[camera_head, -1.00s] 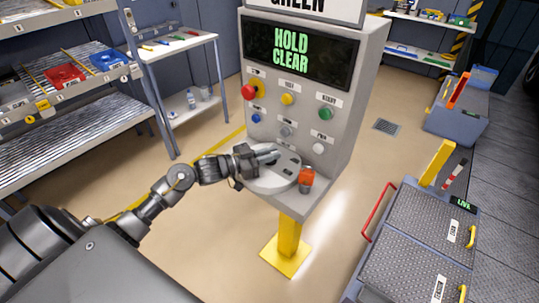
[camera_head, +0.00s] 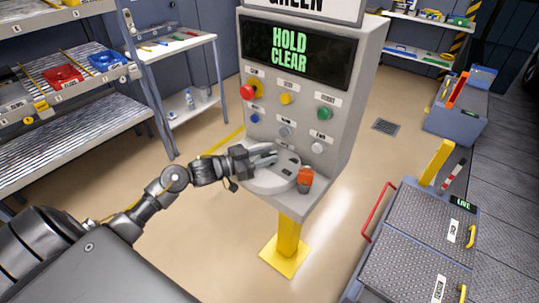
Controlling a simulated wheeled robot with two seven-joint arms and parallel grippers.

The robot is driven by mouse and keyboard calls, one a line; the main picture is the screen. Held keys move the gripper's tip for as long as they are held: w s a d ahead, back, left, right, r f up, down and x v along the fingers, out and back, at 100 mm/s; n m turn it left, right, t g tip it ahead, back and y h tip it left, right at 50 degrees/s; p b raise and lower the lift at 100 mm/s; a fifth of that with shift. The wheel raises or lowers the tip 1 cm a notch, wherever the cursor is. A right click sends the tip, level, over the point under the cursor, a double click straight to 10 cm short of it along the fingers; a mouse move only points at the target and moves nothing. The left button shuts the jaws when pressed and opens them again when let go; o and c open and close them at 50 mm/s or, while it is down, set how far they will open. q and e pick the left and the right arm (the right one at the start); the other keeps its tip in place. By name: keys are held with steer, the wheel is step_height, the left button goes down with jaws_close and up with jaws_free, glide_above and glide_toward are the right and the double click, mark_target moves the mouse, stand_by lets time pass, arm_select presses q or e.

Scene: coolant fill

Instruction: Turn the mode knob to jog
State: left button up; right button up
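The control console (camera_head: 345,110) stands in the middle, its display reading HOLD CLEAR. My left gripper (camera_head: 270,154) reaches in from the left over the console's ledge, its two fingers pointing right and apart, with nothing seen between them. Under it is a round pale grey plate (camera_head: 272,183) with small dark marks, partly covered by the gripper. A small grey control (camera_head: 285,132) sits on the panel just above the gripper. The labels are too small to read, so I cannot tell which control is the mode knob. My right gripper is out of view.
A red button (camera_head: 247,92), a yellow one (camera_head: 286,99) and a green one (camera_head: 325,113) are on the panel. An orange-red control (camera_head: 305,177) stands on the ledge to the plate's right. Shelves (camera_head: 75,125) stand left; a tread-topped unit (camera_head: 415,245) stands right.

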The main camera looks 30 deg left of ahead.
arm_select(q)
steer(key=b+v, duration=0.2)
steer(key=v, duration=0.7)
steer(key=shift+s+a, duration=0.2)
steer(key=shift+s, duration=0.05)
steer(key=shift+c, duration=0.3)
